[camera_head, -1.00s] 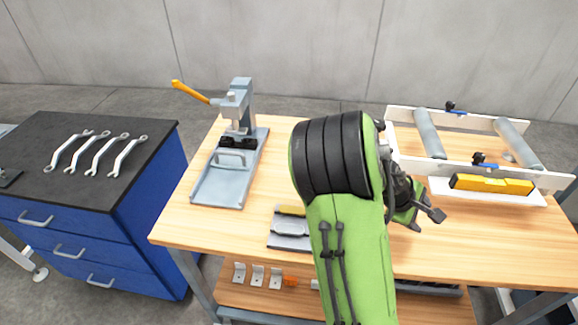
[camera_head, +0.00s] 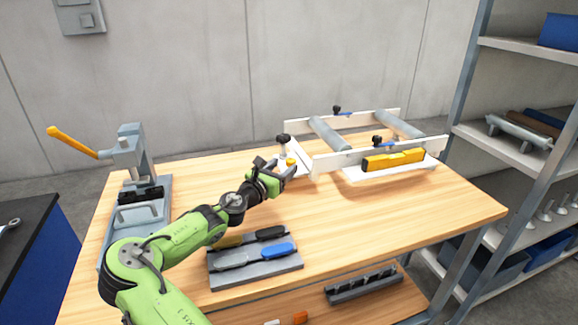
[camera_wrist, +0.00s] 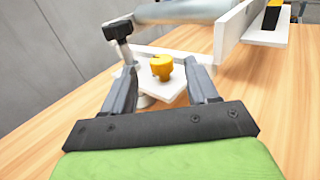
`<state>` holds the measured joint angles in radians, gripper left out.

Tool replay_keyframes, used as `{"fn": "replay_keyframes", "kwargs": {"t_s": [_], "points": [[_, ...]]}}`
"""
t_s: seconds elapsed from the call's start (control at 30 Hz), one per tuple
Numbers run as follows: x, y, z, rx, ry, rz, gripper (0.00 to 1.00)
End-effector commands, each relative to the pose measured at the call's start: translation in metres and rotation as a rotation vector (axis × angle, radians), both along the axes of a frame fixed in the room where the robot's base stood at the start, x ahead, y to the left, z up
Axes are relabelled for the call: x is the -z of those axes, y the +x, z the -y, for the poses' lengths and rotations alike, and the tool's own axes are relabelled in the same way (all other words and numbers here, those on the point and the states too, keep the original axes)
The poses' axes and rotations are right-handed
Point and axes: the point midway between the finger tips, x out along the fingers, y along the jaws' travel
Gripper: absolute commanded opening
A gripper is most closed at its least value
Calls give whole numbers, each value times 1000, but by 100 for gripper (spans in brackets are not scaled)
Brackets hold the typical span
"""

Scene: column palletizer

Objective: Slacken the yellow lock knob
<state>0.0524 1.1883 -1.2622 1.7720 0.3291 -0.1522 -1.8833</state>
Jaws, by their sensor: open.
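The yellow lock knob (camera_head: 291,161) sits on a small white plate at the left end of the white roller frame. In the wrist view the yellow knob (camera_wrist: 161,67) shows between and beyond my two fingers, standing upright on its white plate (camera_wrist: 150,88). My gripper (camera_head: 288,173) is open and close to the knob, and its fingers (camera_wrist: 160,77) appear apart with nothing held. I cannot tell from these views whether a finger touches the knob.
A black-topped knob (camera_head: 283,141) stands beside the yellow knob. The white frame (camera_head: 340,160) carries rollers and a yellow level (camera_head: 393,160). A grey tool tray (camera_head: 255,270) and a lever press (camera_head: 130,165) stand on the bench. The bench's right part is clear.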

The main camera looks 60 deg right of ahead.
Motion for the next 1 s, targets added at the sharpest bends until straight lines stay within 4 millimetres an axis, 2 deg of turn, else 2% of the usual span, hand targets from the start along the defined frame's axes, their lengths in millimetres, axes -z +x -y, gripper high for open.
{"fn": "replay_keyframes", "kwargs": {"t_s": [0.1, 0.23, 0.37, 0.57, 0.9, 1.0], "points": [[2, -4, 28, 3, -2, 1, 59], [1, -5, 47, 1, -1, 0, 59], [0, -6, 55, 1, 1, 1, 59], [0, -6, 55, 1, 1, 1, 59], [0, -5, 54, 1, 1, 1, 8], [0, -6, 54, -1, 1, 1, 8]]}}
